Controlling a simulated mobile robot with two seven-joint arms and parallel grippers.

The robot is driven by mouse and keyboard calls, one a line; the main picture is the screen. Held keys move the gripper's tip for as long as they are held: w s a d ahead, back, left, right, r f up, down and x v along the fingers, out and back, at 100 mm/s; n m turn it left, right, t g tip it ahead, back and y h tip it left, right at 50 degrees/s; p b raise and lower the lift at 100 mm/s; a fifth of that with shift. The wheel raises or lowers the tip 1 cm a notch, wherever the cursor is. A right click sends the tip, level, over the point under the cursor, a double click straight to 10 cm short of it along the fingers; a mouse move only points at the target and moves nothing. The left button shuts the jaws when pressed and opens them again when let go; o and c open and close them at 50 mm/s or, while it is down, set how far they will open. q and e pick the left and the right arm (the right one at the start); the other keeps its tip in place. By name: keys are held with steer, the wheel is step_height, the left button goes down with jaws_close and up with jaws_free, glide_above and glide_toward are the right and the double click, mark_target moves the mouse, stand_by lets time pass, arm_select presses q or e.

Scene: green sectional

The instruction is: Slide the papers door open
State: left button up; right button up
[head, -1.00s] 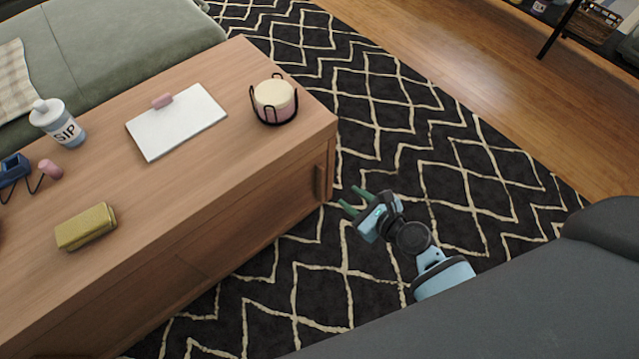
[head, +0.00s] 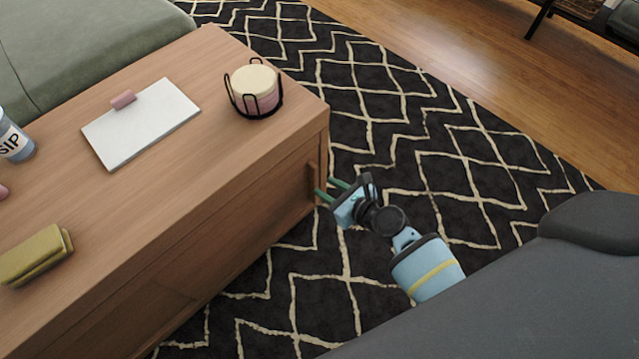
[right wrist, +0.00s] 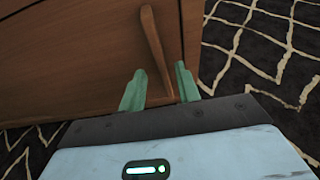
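The wooden coffee table has a sliding door (head: 255,222) on its long front side, with an upright wooden handle (head: 312,180) near the right end. In the right wrist view the handle (right wrist: 155,50) stands between the two green fingers. My right gripper (head: 329,190) is open around the handle's lower part, one finger on each side. A gap shows between the handle and each finger, though exact contact is hard to tell. The door looks shut at this end. My left gripper is not in view.
On the tabletop are a clipboard with white paper (head: 145,125), a coaster set in a black wire holder (head: 255,91), a yellow-green case (head: 32,256) and a cup (head: 14,138). A dark sofa (head: 540,295) lies close below my right arm.

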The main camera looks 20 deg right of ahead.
mark_target(317, 182)
steer(key=shift+b+x, duration=0.8)
steer(key=shift+x, duration=1.05)
steer(key=shift+c, duration=0.4)
jaws_close()
